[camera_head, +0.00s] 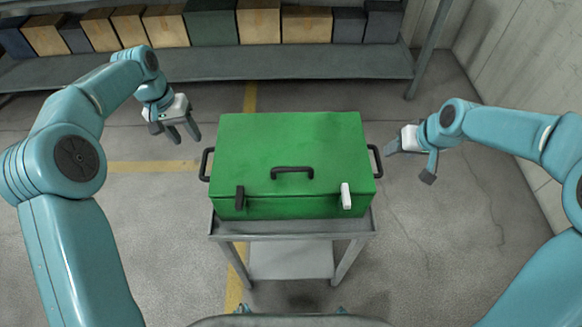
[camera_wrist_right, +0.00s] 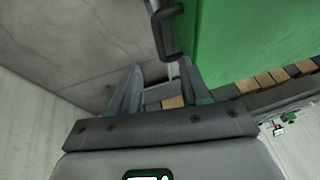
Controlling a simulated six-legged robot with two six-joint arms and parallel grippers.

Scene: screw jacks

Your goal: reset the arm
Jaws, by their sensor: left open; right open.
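My left gripper (camera_head: 183,134) is open and empty in the air, beyond and to the left of the green case. My right gripper (camera_head: 408,160) is to the right of the case, close to its right side handle; I cannot tell in the head view if they touch. In the right wrist view its two fingers (camera_wrist_right: 158,92) are apart with nothing held between them. The green case (camera_head: 290,145) is closed and sits on a grey cart (camera_head: 225,229). Its right side handle (camera_wrist_right: 164,32) is dark and shows just ahead of the fingers in the right wrist view.
The case has a dark front handle (camera_head: 292,170), a dark latch (camera_head: 239,197) and a white latch (camera_head: 346,196). A metal shelf (camera_head: 290,64) with several boxes stands behind. A concrete wall (camera_head: 515,60) is at the right. The floor around the cart is clear.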

